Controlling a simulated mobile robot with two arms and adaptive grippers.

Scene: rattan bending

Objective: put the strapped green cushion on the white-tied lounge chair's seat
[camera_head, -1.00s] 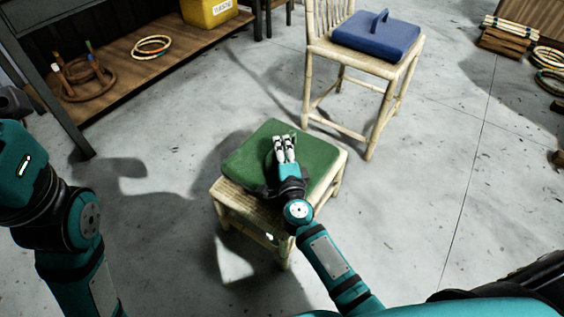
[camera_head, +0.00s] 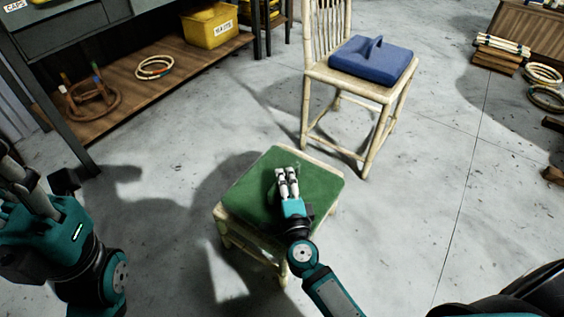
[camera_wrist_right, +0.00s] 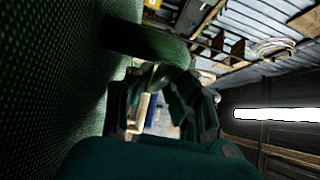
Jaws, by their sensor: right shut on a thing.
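The green cushion (camera_head: 312,182) is over a low bamboo stool (camera_head: 226,222), covering most of its top. I cannot tell whether it rests on the stool or is slightly raised. My right gripper (camera_head: 287,174) is over the cushion's middle, shut on its strap. In the right wrist view, the dark green strap (camera_wrist_right: 150,42) loops from the cushion (camera_wrist_right: 70,75) to between the fingers (camera_wrist_right: 165,100). My left gripper (camera_head: 25,190) is at the left edge, away from the cushion; its fingers are partly cut off. I cannot make out any white-tied lounge chair.
A bamboo chair (camera_head: 318,68) with a blue strapped cushion (camera_head: 372,62) stands behind the stool. A workbench with a wooden lower shelf (camera_head: 125,110) holds hoops and a yellow bin (camera_head: 210,27). Rattan coils (camera_head: 543,75) lie far right. Grey floor right of the stool is clear.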

